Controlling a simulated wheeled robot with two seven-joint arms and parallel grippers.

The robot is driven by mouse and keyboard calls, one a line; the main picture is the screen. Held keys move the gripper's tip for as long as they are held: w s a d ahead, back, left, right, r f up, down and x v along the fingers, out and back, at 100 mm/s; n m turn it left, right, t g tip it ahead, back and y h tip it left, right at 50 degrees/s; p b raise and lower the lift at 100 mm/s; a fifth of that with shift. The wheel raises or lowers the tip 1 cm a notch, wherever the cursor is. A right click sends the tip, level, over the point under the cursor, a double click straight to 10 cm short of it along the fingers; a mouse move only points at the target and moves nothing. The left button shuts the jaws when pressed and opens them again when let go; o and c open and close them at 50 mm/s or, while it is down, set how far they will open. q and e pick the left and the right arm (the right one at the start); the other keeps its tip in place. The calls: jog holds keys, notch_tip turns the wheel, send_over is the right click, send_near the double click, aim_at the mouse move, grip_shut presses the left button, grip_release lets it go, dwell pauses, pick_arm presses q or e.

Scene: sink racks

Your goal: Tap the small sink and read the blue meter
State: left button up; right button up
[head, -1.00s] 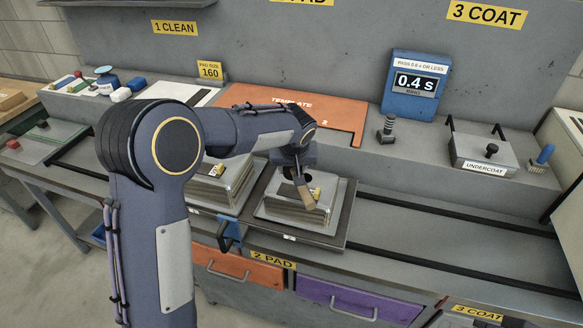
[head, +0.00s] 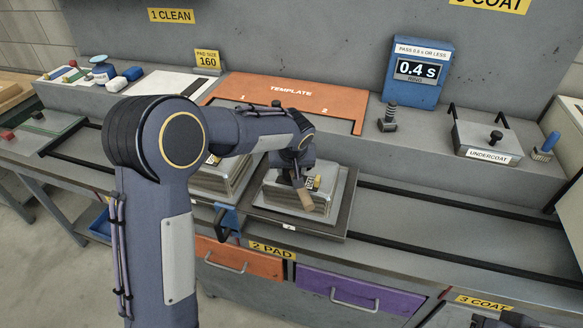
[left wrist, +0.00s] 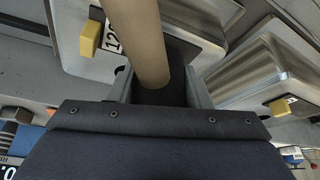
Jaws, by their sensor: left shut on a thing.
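Another steel sink (head: 232,183) sits to the left, partly behind my arm. The left wrist view shows two sinks with yellow blocks; I cannot tell which is smaller. The blue meter (head: 416,88) reads 0.4 s, under "PASS 0.6 s OR LESS".
An orange template board (head: 300,93) lies on the ledge behind. A dark bolt-like post (head: 388,119) stands below the meter. An undercoat tray (head: 487,140) and a blue brush (head: 545,146) are at right. The black rails (head: 450,204) right of rack 2 are clear.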

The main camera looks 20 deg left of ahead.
pick_arm(q)
jog(key=shift+f+b, duration=0.55)
jog(key=shift+b, duration=0.25)
pick_arm(e)
jog(key=shift+f, duration=0.8)
dwell(1.3)
pick_arm(q)
jog(key=shift+r+p, duration=2.1)
jog(key=shift+r, duration=1.5)
pick_arm(e)
notch_tip(320, 180, up, 4)
jog(key=shift+r, duration=0.1)
pick_arm(q)
jog(key=shift+f, duration=0.1)
